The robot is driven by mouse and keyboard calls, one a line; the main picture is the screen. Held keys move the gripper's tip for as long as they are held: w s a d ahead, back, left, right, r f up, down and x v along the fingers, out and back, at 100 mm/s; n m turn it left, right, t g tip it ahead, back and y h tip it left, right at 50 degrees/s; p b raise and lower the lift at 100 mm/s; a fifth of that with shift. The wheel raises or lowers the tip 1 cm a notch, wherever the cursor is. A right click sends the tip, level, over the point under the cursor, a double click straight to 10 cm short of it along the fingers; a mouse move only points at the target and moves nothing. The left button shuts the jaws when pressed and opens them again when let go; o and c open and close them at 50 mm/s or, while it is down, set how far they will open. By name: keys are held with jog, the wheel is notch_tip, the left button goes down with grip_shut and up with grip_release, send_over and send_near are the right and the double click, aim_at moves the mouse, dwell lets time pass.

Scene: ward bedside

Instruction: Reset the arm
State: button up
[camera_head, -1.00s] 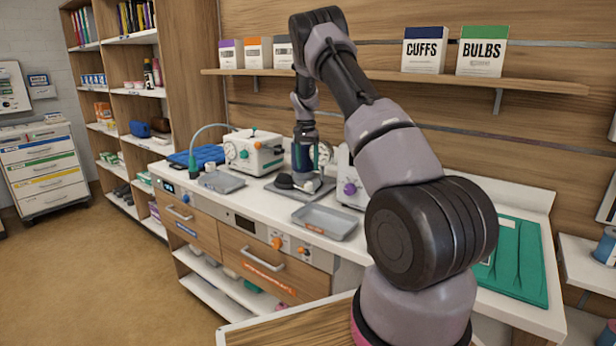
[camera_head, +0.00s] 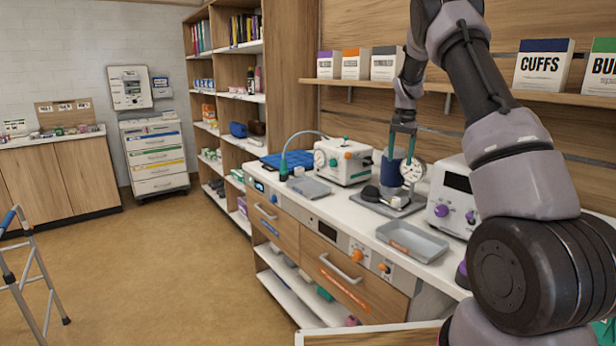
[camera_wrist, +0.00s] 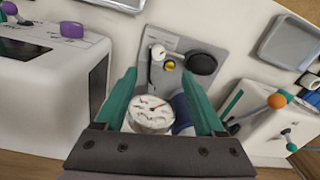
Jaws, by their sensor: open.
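My gripper (camera_head: 402,150) is at the end of my arm, pointing down over the counter. It is open, with teal fingers on either side of a white dial gauge (camera_head: 412,170) and a dark blue cylinder (camera_head: 392,172). The gauge (camera_wrist: 152,115) and the blue cylinder (camera_wrist: 182,113) also show between the fingers in the wrist view, partly hidden by the gripper body. Whether the fingers touch either cannot be told. Below them is a grey base plate (camera_head: 408,208) with a black round piece (camera_wrist: 201,64) and a small brass knob (camera_wrist: 169,65).
A white device with purple knobs (camera_head: 455,205) stands close right of the gripper. A white device with a teal knob (camera_head: 345,163) stands left. A grey tray (camera_head: 412,240) lies in front. A shelf with boxes (camera_head: 385,64) runs behind the arm. A walker frame (camera_head: 30,265) stands far left.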

jog(key=s+a+r+n+t+y, duration=0.1)
jog(key=s+a+r+t, duration=0.15)
jog(key=s+r, duration=0.65)
jog(key=s+a+r+n+t+y, duration=0.1)
jog(key=s+a+r, duration=0.2)
jog(key=s+r, duration=0.65)
jog(key=s+a+n+t, duration=0.1)
jog(key=s+a, duration=0.2)
jog(key=s, duration=0.8)
jog(key=s+a+r+n+t, duration=0.1)
jog(key=s+a+t, duration=0.1)
jog(key=s, duration=1)
jog(key=shift+a+n, duration=0.4)
jog(key=shift+a, duration=0.05)
jog(key=shift+r, duration=0.1)
dwell(1.6)
